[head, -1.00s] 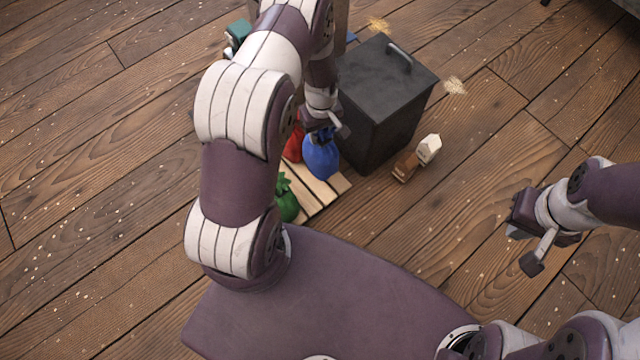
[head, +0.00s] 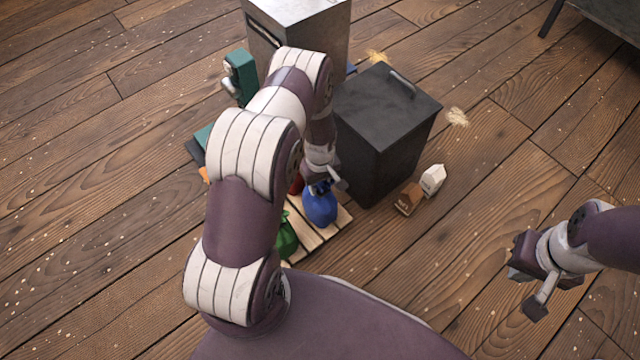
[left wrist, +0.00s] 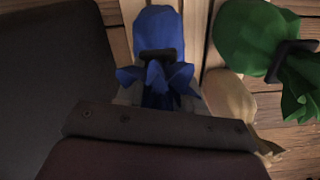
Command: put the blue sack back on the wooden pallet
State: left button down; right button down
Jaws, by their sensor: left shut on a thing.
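The blue sack (head: 320,206) hangs upright below my left gripper (head: 325,185), which is shut on its tied neck. The sack also shows in the left wrist view (left wrist: 155,30), over pale slats. The wooden pallet (head: 337,222) lies on the floor below the sack. I cannot tell whether the sack touches it. A green sack (head: 286,238) is at the pallet's near left, also in the left wrist view (left wrist: 250,35). A red sack (head: 297,184) is mostly hidden behind my left arm. My right gripper (head: 524,288) is open and empty at the right.
A dark lidded bin (head: 385,135) stands close behind and right of the pallet. Small brown (head: 409,199) and white (head: 433,180) cartons stand right of it. A metal cabinet (head: 300,25) and a teal machine (head: 241,77) are at the back.

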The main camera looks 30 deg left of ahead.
pick_arm(q)
jog(key=shift+f, duration=0.15)
jog(key=c, duration=0.7)
grip_release()
notch_tip(320, 180, up, 12)
jog(key=p, duration=0.7)
jog(key=s+d+r+m+t, duration=0.1)
jog(key=s+d+r+m, duration=0.15)
jog(key=r, duration=0.65)
jog(key=s+d+r+m, duration=0.2)
jog(key=d+r+m, duration=0.15)
jog(key=r, duration=0.45)
jog(key=s+d+r+m, duration=0.2)
jog(key=s+r+m, duration=0.35)
jog(key=s, duration=0.35)
jog(key=shift+n, duration=0.35)
notch_tip(320, 180, up, 43)
jog(key=p, duration=4.2)
jog(key=shift+s+d+f, duration=0.1)
jog(key=shift+s+f, duration=0.05)
jog(key=shift+f, duration=0.05)
